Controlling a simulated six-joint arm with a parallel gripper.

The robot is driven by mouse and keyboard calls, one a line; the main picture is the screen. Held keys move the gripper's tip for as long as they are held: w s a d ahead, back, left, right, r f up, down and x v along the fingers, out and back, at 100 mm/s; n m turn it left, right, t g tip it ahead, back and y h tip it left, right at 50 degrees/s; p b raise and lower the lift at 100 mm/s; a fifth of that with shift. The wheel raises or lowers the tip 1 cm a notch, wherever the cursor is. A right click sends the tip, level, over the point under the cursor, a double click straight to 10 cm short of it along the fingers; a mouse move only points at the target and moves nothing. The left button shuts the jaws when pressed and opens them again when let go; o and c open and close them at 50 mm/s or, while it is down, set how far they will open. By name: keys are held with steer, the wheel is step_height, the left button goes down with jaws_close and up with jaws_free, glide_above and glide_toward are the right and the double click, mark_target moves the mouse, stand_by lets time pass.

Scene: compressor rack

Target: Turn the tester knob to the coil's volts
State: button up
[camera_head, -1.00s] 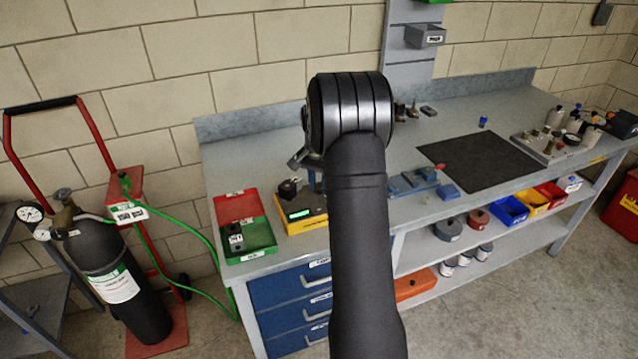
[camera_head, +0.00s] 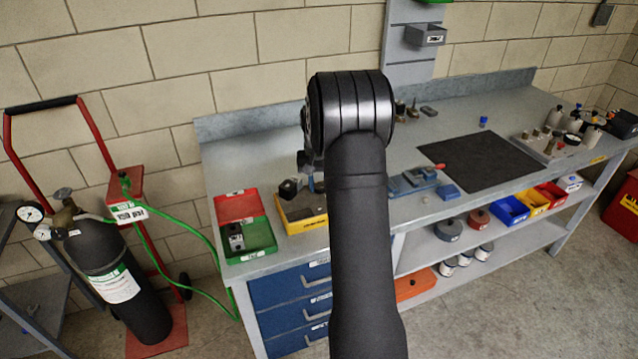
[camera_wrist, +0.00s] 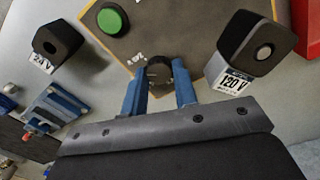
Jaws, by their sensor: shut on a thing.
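The tester is a yellow box (camera_head: 312,226) on the bench, partly hidden behind my arm in the head view. In the wrist view its brown top (camera_wrist: 190,25) bears a round green button (camera_wrist: 113,18) and a dark knob (camera_wrist: 159,74). Small white marks beside the knob are too small to read. My gripper (camera_wrist: 160,88) is shut on the knob, a blue finger at each side. A dark coil labelled 120 V (camera_wrist: 257,43) stands at the tester's right edge in the wrist view. Another coil, labelled 24 V (camera_wrist: 57,40), stands apart on the left.
A red and green tray (camera_head: 262,240) with a small block (camera_head: 236,237) sits left of the tester. A blue vise (camera_head: 413,181) and a black mat (camera_head: 480,160) lie to the right. A gas cylinder (camera_head: 110,270) stands left of the bench.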

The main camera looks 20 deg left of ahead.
steer(key=shift+n, duration=2)
steer(key=o, duration=1)
steer(key=shift+r, duration=0.1)
steer(key=r, duration=1.7)
steer(key=shift+s+a+r, duration=0.15)
steer(key=shift+s+a, duration=0.1)
steer(key=f, duration=1.7)
steer(key=shift+w+d+f, duration=0.25)
steer(key=shift+f, duration=0.05)
